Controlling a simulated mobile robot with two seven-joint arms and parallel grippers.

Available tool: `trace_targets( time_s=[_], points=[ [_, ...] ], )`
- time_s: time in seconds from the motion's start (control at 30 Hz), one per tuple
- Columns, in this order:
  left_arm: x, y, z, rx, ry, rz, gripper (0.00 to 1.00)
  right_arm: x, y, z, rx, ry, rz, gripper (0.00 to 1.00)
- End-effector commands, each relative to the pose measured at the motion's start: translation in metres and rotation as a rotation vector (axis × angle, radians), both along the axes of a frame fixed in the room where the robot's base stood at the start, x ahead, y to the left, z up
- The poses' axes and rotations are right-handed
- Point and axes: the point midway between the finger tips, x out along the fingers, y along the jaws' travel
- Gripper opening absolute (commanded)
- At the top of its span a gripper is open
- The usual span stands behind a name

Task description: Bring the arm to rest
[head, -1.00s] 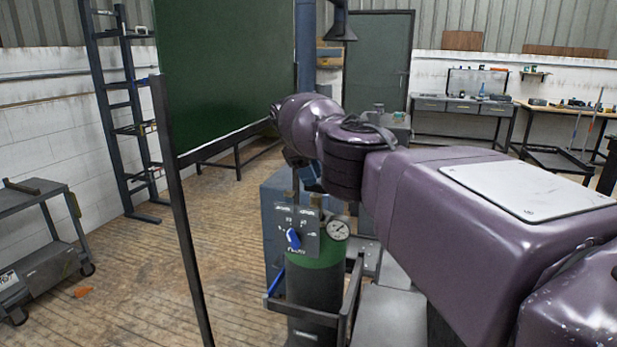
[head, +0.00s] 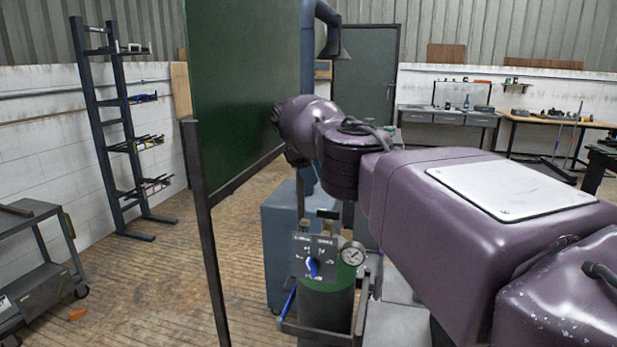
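My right arm (head: 440,195), purple with a pale cover plate, reaches in from the right across the middle of the head view. It is bent at a dark ribbed joint, and its far end points left and away from me. My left gripper is out of view.
A dark green screen (head: 235,85) on a dark post (head: 205,230) is left of the wrist.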

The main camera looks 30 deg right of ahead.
Motion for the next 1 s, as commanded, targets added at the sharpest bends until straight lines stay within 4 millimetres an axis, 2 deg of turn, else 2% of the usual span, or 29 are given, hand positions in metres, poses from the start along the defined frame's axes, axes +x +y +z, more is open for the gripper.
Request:
trace_targets(
  time_s=[0.27,0.77,0.87,1.0],
  points=[
    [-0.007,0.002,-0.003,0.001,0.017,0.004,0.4,-0.003,-0.004,0.005,0.0,0.002,0.001,0.4],
    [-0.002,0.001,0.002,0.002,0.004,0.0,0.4,-0.003,-0.004,0.005,0.0,0.002,0.001,0.4],
    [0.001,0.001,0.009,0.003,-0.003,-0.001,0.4,-0.004,-0.004,0.013,0.0,-0.004,0.001,0.4],
    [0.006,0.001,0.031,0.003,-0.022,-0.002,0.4,-0.007,-0.004,0.044,0.001,-0.023,0.001,0.4]
  ],
)
